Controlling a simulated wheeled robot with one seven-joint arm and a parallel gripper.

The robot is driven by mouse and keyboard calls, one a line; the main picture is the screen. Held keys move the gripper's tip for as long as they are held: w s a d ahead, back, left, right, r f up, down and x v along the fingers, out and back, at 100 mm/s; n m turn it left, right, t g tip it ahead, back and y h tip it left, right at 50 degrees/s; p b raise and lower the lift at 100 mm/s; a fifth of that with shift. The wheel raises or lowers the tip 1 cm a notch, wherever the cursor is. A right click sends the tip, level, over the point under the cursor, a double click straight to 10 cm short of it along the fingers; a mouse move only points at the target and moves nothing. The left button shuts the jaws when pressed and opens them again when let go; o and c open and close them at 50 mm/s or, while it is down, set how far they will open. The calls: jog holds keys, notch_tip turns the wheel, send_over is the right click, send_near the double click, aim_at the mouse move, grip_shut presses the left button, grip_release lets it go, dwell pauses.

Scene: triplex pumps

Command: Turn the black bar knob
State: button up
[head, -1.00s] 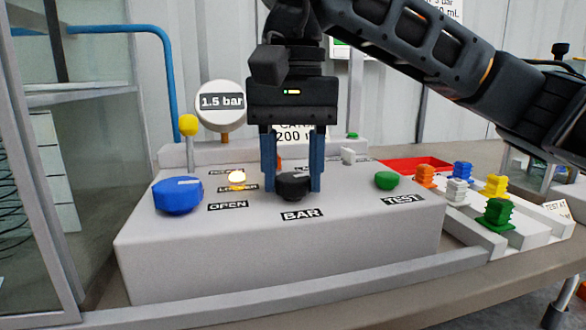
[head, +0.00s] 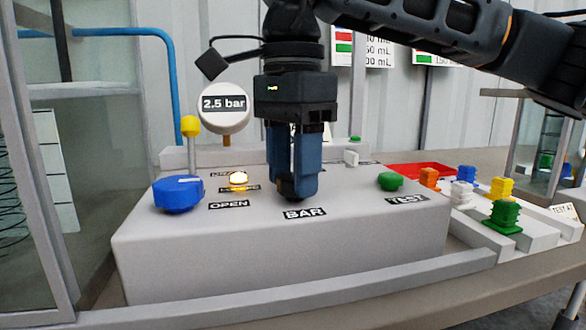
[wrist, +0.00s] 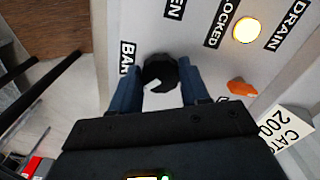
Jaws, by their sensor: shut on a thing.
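The black bar knob (wrist: 160,74) sits on the grey console behind the BAR label (head: 304,213). In the head view it is mostly hidden by my fingers; only its dark lower edge shows. My gripper (head: 292,190) points straight down over it, and in the wrist view the two blue fingers (wrist: 157,92) stand on either side of the knob, shut on it. A light mark shows on the knob's top. The round gauge (head: 224,105) at the back reads 2.5 bar.
A blue knob (head: 178,194) by the OPEN label and a lit yellow lamp (head: 238,179) are to the left. A green button (head: 391,181) by TEST is to the right. An orange part (wrist: 241,88) is near the fingers. Several coloured pieces stand in a white rack (head: 535,232) at right.

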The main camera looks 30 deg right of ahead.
jog(key=m, duration=0.4)
jog(key=shift+w+m, duration=0.1)
jog(key=shift+m, duration=0.3)
jog(key=m+b, duration=0.1)
jog(key=m, duration=0.3)
jog(key=shift+w+d, duration=0.1)
jog(key=m, duration=0.5)
jog(key=shift+b, duration=0.3)
jog(key=shift+d+m+b, duration=0.15)
jog(key=shift+m+b, duration=0.25)
jog(key=shift+m, duration=1.9)
jog(key=o, duration=1.1)
jog(key=shift+c, duration=0.2)
jog(key=shift+r, duration=0.15)
notch_tip(320, 180, up, 8)
jog(key=p, duration=0.5)
jog(key=shift+f+p, duration=0.25)
jog(key=shift+p, duration=0.1)
